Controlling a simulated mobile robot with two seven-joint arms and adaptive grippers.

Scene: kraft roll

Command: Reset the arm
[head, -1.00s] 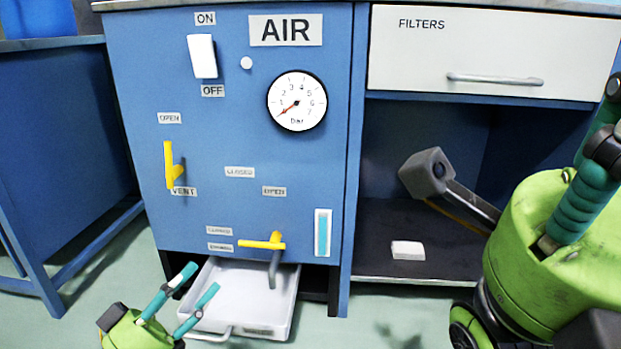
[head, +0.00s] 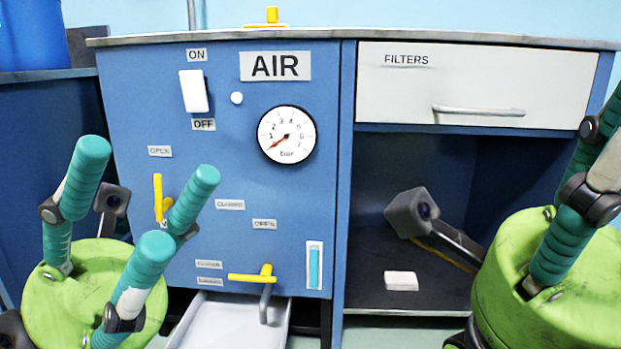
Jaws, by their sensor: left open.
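My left gripper (head: 145,205) is at the lower left, in front of the blue AIR cabinet (head: 230,120). Its teal fingers point up and are spread apart, with nothing between them. One finger partly overlaps the area beside the yellow VENT handle (head: 158,197); I see no clear contact. My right gripper (head: 590,190) is at the right edge, its teal fingers pointing up. It is partly cut off by the frame, so its opening does not show clearly.
A yellow lower handle (head: 250,278) lies level above the pulled-out white tray (head: 205,320). A gauge (head: 287,135) and white switch (head: 194,91) are on the panel. The FILTERS drawer (head: 480,80) is shut. A white block (head: 401,281) lies on the open shelf.

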